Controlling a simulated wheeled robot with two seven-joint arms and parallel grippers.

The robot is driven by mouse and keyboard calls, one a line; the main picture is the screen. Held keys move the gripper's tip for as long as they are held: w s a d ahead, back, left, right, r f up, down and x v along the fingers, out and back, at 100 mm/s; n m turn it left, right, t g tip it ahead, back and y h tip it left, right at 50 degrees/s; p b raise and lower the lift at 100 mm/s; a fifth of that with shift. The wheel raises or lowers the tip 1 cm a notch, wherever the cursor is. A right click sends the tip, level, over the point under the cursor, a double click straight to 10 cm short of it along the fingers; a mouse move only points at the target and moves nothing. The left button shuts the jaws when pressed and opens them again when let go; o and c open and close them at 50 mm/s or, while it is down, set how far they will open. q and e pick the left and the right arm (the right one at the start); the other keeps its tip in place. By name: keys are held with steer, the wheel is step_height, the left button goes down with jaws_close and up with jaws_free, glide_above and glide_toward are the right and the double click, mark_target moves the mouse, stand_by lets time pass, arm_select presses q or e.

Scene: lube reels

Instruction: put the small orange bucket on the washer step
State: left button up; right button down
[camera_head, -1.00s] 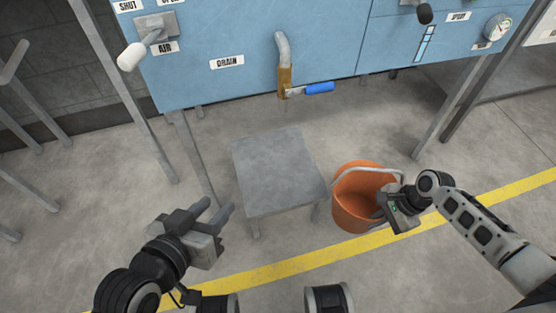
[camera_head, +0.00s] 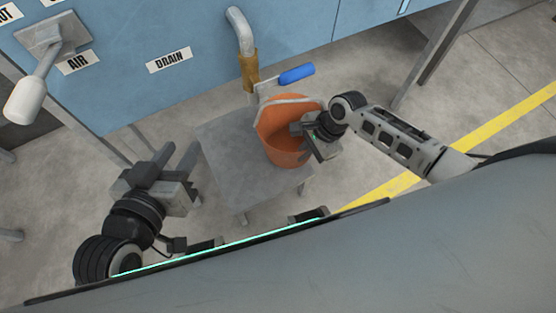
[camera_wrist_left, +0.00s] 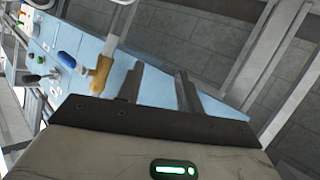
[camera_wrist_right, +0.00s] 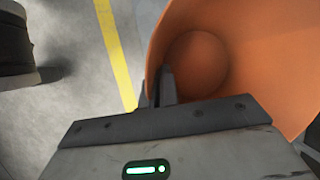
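The orange bucket (camera_head: 289,155) is upright at the right part of the grey washer step (camera_head: 228,160) in the head view, overlapping its right side. I cannot tell whether its base touches the step top or hangs just above it. My right gripper (camera_head: 298,128) is shut on the bucket's rim. In the right wrist view its fingers (camera_wrist_right: 162,87) are close together at the wall of the bucket (camera_wrist_right: 245,60), whose inside looks empty. My left gripper (camera_head: 180,157) is open and empty, left of the step; its fingers are apart in the left wrist view (camera_wrist_left: 160,80).
The blue panel (camera_head: 120,65) stands behind the step, with a drain pipe (camera_head: 240,35) and blue-handled valve (camera_head: 296,74) just behind the bucket. A white-handled air lever (camera_head: 28,98) is at left. Floor with a yellow line (camera_head: 500,116) is clear at right.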

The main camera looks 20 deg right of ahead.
mark_target(286, 151)
steer(key=a, duration=0.3)
steer(key=a+b, duration=0.1)
steer(key=a, duration=0.1)
steer(key=shift+w+a, duration=0.25)
steer(key=shift+w, duration=0.1)
arm_select(q)
steer(key=shift+w+d+r+n+t+h+b, duration=0.1)
steer(key=shift+d+r+n+t+h+b, duration=0.15)
steer(key=shift+r+h+b, duration=0.3)
steer(key=shift+w+d+r+n+t+h+b, duration=0.15)
steer(key=shift+d+r+t+h+b, duration=0.15)
steer(key=shift+b, duration=0.4)
arm_select(e)
steer(key=x, duration=0.3)
steer(key=shift+d+f, duration=0.2)
steer(key=shift+f, duration=0.1)
steer(key=shift+f, duration=0.15)
steer(key=c, duration=1.7)
jaws_free()
